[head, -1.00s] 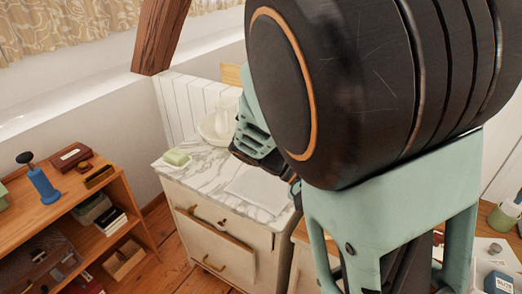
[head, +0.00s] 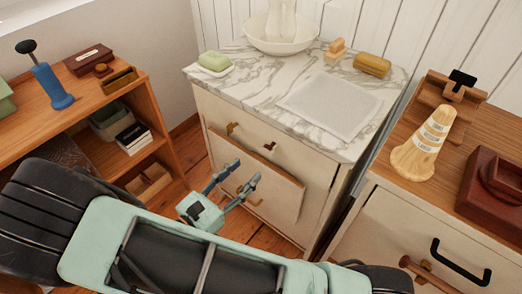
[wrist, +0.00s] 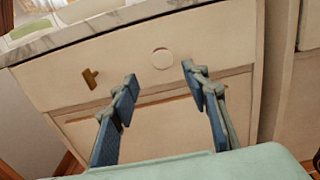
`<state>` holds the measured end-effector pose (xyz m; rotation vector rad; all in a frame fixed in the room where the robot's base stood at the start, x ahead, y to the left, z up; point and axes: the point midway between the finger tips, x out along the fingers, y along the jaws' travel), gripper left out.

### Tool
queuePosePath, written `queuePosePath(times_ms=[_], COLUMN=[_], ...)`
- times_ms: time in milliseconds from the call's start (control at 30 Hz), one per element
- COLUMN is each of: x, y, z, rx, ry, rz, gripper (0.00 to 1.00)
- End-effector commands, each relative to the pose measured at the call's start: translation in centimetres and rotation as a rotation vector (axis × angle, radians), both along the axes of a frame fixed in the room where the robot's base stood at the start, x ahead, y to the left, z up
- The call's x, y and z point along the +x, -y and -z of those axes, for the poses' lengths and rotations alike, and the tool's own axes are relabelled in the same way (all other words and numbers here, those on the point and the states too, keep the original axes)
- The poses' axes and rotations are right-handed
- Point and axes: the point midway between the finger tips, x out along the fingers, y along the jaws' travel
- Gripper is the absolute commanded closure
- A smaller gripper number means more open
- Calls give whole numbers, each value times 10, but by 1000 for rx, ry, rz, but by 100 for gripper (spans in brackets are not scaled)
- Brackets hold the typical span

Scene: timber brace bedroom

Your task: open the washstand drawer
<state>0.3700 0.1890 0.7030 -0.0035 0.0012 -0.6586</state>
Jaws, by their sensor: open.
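The washstand (head: 222,100) is a cream cabinet with a grey-veined marble top. Its upper drawer front (head: 300,155) bears a brass pull (head: 232,127) at left and a darker fitting (head: 270,146) to its right. Below is a lower front with a wooden top edge and a brass handle (head: 255,201). My gripper (head: 247,171) is open and empty, in front of the washstand. In the wrist view, the brass pull (wrist: 90,78) lies left of my fingers, and a pale round disc (wrist: 162,58) shows between the fingertips. The upper drawer looks closed.
An open shelf (head: 150,95) stands left; another cabinet (head: 400,232) with a black handle stands right. Wooden floor shows between shelf and washstand.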

Motion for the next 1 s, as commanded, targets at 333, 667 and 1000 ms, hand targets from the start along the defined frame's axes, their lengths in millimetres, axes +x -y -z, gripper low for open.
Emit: queuePosePath(times_ms=[333,667,1000], x=[46,79,82], y=[38,63,65], z=[0,-1,-2], rx=[0,2,2], ry=[2,1,2], rz=[7,3,4], gripper=[58,58,58])
